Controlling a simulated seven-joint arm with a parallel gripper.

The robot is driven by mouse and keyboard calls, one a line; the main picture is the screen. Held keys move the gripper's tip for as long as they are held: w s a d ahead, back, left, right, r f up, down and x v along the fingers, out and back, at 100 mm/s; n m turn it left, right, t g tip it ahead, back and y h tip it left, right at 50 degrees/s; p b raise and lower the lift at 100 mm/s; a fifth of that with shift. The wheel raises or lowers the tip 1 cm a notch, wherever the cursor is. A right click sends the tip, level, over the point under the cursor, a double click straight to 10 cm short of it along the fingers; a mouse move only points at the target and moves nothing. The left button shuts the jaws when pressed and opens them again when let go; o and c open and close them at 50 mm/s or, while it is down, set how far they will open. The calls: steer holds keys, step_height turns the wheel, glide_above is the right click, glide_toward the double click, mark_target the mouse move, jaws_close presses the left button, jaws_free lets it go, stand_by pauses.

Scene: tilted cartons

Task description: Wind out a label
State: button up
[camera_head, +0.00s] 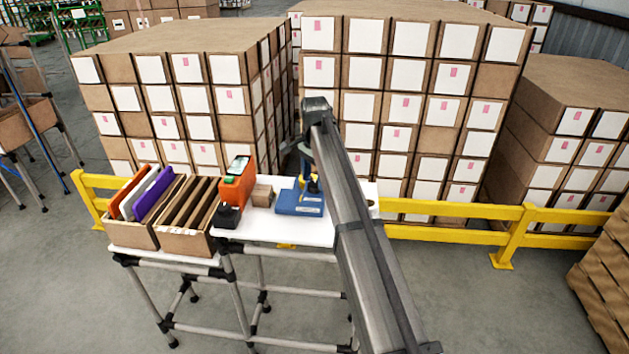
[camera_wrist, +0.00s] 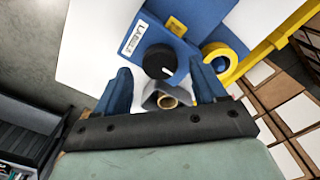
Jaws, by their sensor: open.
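The blue label dispenser (camera_head: 300,201) stands on the white table, below the end of my arm. In the wrist view its blue body (camera_wrist: 185,38) carries a white "LABELS" tag (camera_wrist: 140,39) and a black knob (camera_wrist: 160,62) with a white mark. My gripper (camera_wrist: 161,70) is open, its two blue fingers on either side of the knob in the picture. Whether they touch it I cannot tell. A small roll with a brown core (camera_wrist: 167,101) and white-grey material around it shows between the fingers, nearer the palm. In the head view my arm hides part of the dispenser.
On the table's left are an orange box (camera_head: 236,186), a small carton (camera_head: 262,195) and a black block (camera_head: 228,216). Open bins (camera_head: 185,243) stand further left. A yellow rail (camera_head: 455,210) and stacked cartons stand behind.

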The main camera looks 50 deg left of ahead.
steer(key=shift+f, duration=0.95)
steer(key=shift+c, duration=0.2)
steer(key=c, duration=1)
